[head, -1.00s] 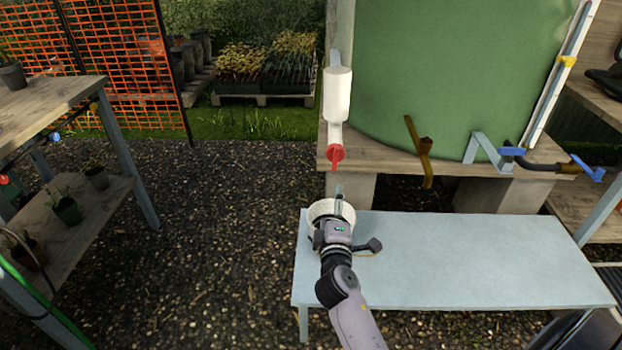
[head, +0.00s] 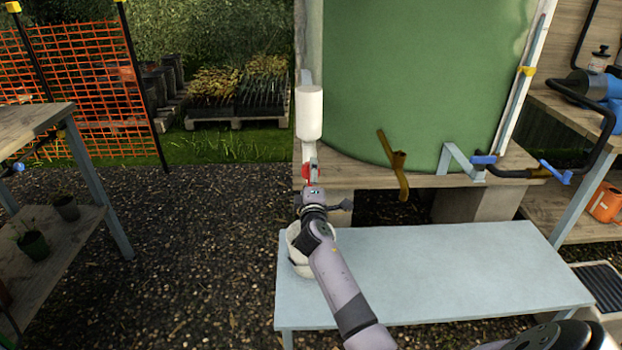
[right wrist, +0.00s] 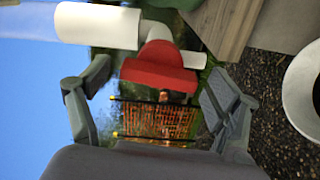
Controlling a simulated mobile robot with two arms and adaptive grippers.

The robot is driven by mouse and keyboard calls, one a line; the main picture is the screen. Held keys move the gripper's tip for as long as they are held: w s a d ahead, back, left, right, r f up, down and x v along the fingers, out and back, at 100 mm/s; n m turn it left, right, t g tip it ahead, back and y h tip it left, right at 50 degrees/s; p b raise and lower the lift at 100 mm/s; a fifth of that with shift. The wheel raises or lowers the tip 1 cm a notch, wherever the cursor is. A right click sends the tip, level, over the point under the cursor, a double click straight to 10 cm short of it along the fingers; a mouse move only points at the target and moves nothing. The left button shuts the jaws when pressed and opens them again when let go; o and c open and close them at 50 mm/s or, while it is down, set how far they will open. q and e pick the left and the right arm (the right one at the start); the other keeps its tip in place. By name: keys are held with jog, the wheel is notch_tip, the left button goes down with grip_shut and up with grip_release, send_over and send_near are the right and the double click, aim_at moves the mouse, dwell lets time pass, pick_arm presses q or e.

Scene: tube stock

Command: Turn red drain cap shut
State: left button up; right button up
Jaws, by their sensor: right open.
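The red drain cap (head: 306,171) sits at the lower end of the white pipe, below a white cylinder (head: 309,114), left of the green tank (head: 420,80). My right gripper (head: 313,172) is right at the cap and partly hides it in the head view. In the right wrist view the red cap (right wrist: 160,68) lies between the spread fingers of the gripper (right wrist: 155,88), near their tips. Gaps show on both sides, so the fingers appear apart from it. My left gripper is not in view.
A pale blue bench (head: 430,270) stands below, with a white bucket (head: 296,262) at its left end under my right arm. A brown lever-like part (head: 398,165) and blue-handled pipework (head: 483,160) are to the right. Open gravel (head: 190,240) lies left.

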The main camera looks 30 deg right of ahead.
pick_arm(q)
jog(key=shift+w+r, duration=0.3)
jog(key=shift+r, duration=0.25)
pick_arm(e)
jog(key=shift+x, duration=0.85)
jog(key=shift+c, duration=0.2)
jog(key=c, duration=1.1)
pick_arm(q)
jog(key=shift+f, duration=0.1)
